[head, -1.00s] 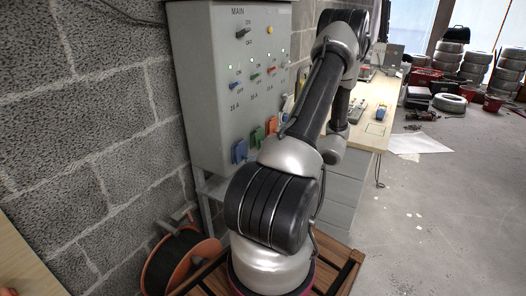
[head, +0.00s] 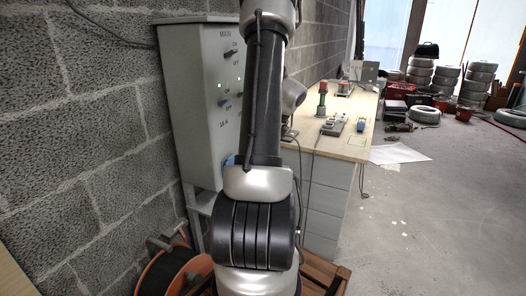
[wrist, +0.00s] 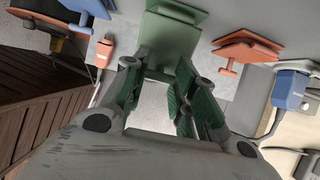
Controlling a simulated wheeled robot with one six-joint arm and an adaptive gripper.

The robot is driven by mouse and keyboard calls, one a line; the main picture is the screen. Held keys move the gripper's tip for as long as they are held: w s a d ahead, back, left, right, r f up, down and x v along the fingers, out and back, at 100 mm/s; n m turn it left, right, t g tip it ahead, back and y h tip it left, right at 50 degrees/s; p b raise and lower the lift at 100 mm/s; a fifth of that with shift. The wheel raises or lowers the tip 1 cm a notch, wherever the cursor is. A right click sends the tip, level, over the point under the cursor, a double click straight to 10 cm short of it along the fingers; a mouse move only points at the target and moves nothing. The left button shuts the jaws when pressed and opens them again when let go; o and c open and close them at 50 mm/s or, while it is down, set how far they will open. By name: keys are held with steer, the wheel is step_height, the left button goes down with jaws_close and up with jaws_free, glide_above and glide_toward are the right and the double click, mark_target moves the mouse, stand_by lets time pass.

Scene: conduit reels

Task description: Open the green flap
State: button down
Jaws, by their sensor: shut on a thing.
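The green flap (wrist: 182,18) is at the top centre of the wrist view, on a green socket (wrist: 168,45) on the grey panel. It looks tilted out from the socket; how far I cannot tell. My gripper (wrist: 164,62) has a finger on each side of the green piece and is shut on it. The finger pads look green too, so the exact contact is hard to see. In the head view my arm hides the green flap and the gripper; the grey switch cabinet (head: 185,95) shows to the left.
In the wrist view a blue flap (wrist: 92,8) and an orange plug (wrist: 103,52) are left, an orange flap (wrist: 248,48) and a blue plug (wrist: 291,90) right. In the head view a workbench (head: 352,112) stands beyond my arm, and a cable reel (head: 165,272) lies below the cabinet.

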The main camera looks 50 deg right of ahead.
steer(key=shift+w+r+g+h, duration=0.15)
steer(key=shift+r+g, duration=0.35)
steer(key=shift+g, duration=0.25)
steer(key=shift+w+r+g+h, duration=0.15)
steer(key=shift+r+g, duration=0.3)
steer(key=shift+g, duration=0.3)
steer(key=c, duration=1.1)
jaws_free()
steer(key=shift+f, duration=0.1)
